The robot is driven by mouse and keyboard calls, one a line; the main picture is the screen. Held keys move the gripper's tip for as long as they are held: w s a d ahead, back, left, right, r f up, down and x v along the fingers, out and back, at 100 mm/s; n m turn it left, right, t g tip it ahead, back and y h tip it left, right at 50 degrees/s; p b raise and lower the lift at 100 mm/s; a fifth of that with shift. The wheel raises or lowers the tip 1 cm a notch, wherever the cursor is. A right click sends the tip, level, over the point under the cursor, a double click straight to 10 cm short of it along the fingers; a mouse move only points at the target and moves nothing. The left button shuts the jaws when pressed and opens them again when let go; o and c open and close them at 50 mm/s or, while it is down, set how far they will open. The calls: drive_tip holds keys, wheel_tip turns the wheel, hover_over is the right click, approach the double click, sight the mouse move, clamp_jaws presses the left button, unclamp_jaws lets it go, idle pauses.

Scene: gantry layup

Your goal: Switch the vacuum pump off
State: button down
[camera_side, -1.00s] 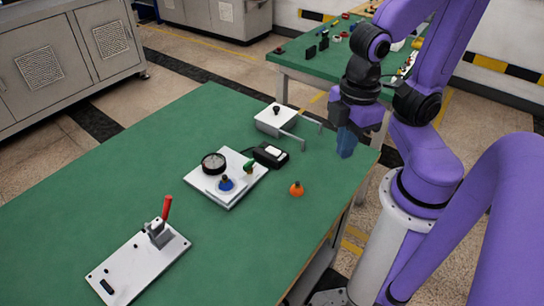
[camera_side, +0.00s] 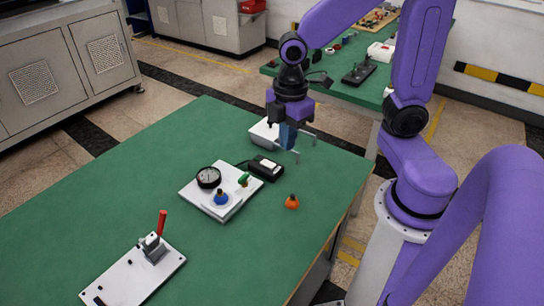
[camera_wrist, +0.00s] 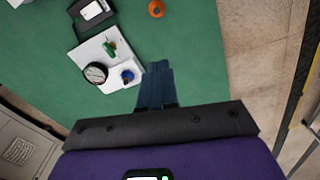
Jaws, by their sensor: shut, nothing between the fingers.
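A black box with a pale inset face (camera_side: 265,168) lies on the green table and looks like a switch box; I cannot tell its switch position. It also shows at the top of the wrist view (camera_wrist: 93,10). Beside it is a white plate (camera_side: 232,208) with a round black-rimmed gauge (camera_side: 208,177), a blue knob (camera_side: 221,197) and a green-handled valve (camera_side: 243,180). My gripper (camera_side: 289,142) points down, shut and empty, with blue fingers above the table behind the black box. It hides part of a white box (camera_side: 262,130). The fingers show in the wrist view (camera_wrist: 157,68).
An orange knob-like piece (camera_side: 292,202) lies on the table right of the plate. A red-handled toggle clamp (camera_side: 155,242) stands on a white base at the front left. The green table (camera_side: 110,185) is clear on its left side. A second green bench stands behind.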

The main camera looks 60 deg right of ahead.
drive_tip(key=w+d+f+n, duration=0.2)
drive_tip(key=w+d+f, duration=0.2)
drive_tip(key=w+d, duration=0.6)
drive_tip(key=shift+w+n, duration=0.4)
drive_tip(key=shift+w, duration=0.3)
drive_tip(key=shift+f, duration=0.4)
drive_tip(key=shift+w, duration=0.1)
drive_tip(key=shift+w+r, duration=0.25)
drive_tip(key=shift+w, duration=0.4)
